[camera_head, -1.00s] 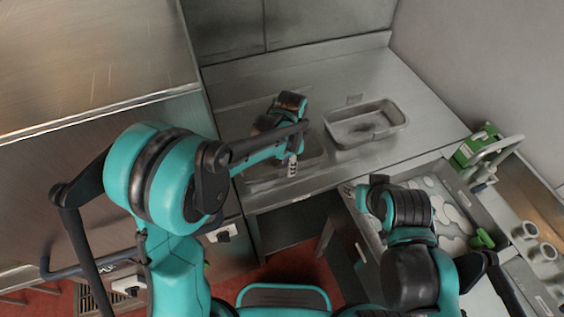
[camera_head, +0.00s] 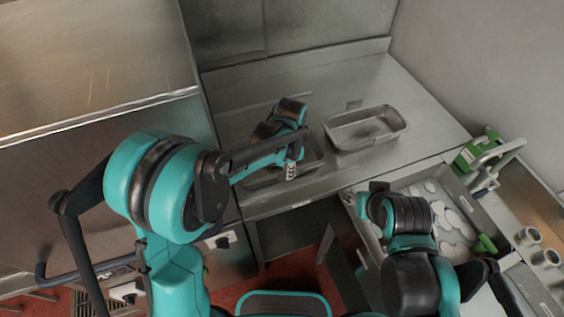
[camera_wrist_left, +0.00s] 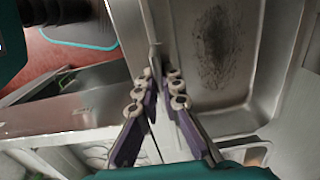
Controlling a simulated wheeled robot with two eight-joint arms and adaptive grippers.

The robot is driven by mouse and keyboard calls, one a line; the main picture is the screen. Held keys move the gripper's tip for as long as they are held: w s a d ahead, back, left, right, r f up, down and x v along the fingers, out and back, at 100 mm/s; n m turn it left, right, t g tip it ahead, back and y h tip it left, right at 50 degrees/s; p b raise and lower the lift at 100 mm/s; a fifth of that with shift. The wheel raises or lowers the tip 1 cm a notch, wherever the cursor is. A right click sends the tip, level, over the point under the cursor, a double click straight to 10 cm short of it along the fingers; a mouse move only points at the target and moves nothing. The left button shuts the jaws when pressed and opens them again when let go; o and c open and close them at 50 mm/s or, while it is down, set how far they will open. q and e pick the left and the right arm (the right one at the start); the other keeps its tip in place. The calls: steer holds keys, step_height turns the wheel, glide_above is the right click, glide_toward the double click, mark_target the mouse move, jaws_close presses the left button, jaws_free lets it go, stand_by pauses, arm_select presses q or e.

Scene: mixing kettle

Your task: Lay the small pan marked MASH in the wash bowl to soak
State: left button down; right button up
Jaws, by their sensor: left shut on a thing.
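Two similar shallow grey metal vessels stand on the steel counter in the head view. My left gripper (camera_head: 291,171) is at the near side of the left one (camera_head: 315,153), which my arm partly covers. The left wrist view shows a pan (camera_wrist_left: 232,122) with a dark stained floor beside the fingers. My left gripper (camera_wrist_left: 157,88) is shut on a thin grey edge that seems to be this pan's rim or handle. The right vessel (camera_head: 384,137) also has a dark patch inside. I cannot read a MASH mark or tell which is the wash bowl. My right gripper (camera_head: 360,199) is small and partly hidden.
Two small cups (camera_head: 541,246) are at the far right. A wall closes the back. Bare counter (camera_head: 425,110) lies right of the right vessel.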

arm_select(q)
step_height(320, 180, up, 11)
steer(key=p, duration=0.7)
stand_by(0.3)
